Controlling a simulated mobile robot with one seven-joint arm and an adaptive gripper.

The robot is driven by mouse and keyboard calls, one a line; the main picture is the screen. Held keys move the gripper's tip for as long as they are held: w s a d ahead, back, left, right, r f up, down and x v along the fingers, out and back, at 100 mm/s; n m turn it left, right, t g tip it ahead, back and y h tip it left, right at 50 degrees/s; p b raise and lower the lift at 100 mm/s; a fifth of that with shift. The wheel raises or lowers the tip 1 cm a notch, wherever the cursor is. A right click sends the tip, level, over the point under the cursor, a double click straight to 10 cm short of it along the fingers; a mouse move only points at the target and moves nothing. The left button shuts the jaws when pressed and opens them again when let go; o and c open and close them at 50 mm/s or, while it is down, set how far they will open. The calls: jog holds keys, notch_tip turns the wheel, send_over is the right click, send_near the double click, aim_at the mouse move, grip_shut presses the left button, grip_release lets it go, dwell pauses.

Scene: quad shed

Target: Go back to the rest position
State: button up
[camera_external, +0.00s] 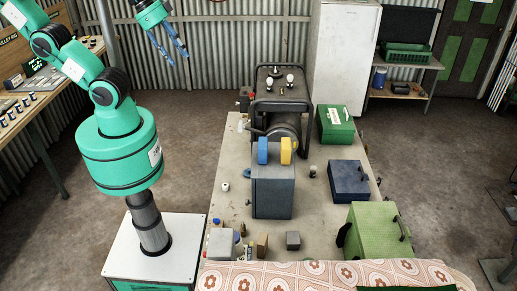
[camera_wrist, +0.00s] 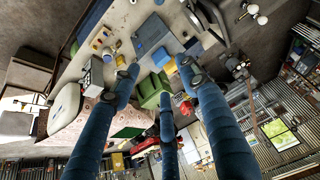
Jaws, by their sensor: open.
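My gripper (camera_external: 172,42) is raised high at the top of the external view, left of the table and well above it. Its blue fingers are spread and nothing is between them. In the wrist view the fingers of my gripper (camera_wrist: 158,85) reach up from the lower edge, apart and empty. The upper part of my arm runs out of the top of the external view. My gripper touches nothing that I can see.
The table (camera_external: 232,180) holds a grey box (camera_external: 272,190) with a blue and a yellow piece on top, a generator (camera_external: 282,100), a dark blue box (camera_external: 349,181) and green boxes (camera_external: 378,230). A fridge (camera_external: 345,60) stands behind. The floor between my base and the table is clear.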

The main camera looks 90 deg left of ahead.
dwell(0.3)
notch_tip(320, 180, down, 18)
jog(key=b, duration=1.8)
